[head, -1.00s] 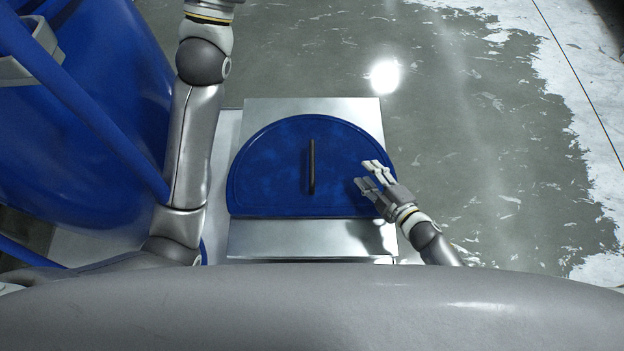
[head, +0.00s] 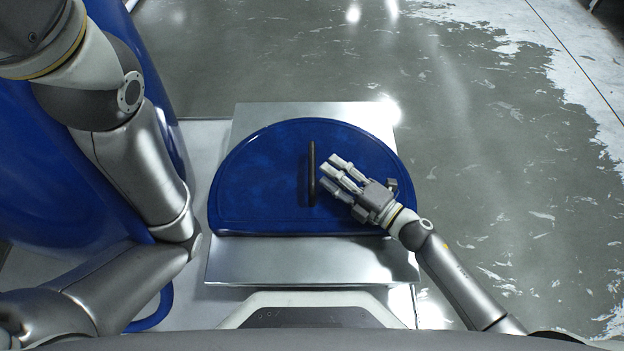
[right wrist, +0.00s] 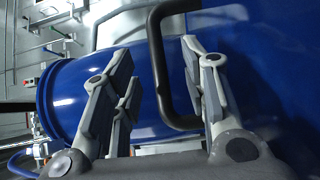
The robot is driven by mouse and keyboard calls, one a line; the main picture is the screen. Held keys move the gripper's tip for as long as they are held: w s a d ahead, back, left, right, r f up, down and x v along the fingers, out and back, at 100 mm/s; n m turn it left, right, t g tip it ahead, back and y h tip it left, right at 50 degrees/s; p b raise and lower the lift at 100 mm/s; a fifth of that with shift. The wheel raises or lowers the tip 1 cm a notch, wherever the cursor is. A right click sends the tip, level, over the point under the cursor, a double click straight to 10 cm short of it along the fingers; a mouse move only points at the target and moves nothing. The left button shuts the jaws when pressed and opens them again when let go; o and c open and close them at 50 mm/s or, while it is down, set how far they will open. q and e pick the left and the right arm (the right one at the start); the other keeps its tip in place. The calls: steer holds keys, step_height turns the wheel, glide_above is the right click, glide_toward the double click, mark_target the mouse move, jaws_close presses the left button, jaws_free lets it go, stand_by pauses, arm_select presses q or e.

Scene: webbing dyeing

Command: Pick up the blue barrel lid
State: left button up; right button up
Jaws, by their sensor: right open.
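The blue barrel lid (head: 260,180) is a half-round plate lying flat on a metal stand. A dark bar handle (head: 311,172) rises from its middle. My right gripper (head: 331,173) is open over the lid, just right of the handle, with its fingertips pointing at it. In the right wrist view the handle (right wrist: 157,75) shows between the open fingers, and the lid (right wrist: 275,50) fills the right side. I cannot tell whether any finger touches the handle. My left arm comes in at the left, and its gripper is out of view.
The metal stand (head: 300,262) shows bare surface in front of and behind the lid. A large blue barrel (head: 50,190) stands at the left, partly hidden by my left arm. The concrete floor (head: 480,150) at the right is clear.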

mark_target(312, 156)
steer(key=shift+x, duration=0.8)
steer(key=b+x, duration=0.3)
steer(key=x, duration=0.1)
steer(key=shift+a, duration=0.1)
steer(key=shift+w+a+r, duration=0.15)
steer(key=shift+w+a, duration=0.2)
steer(key=shift+c, duration=0.5)
jaws_close()
steer(key=shift+r, duration=0.15)
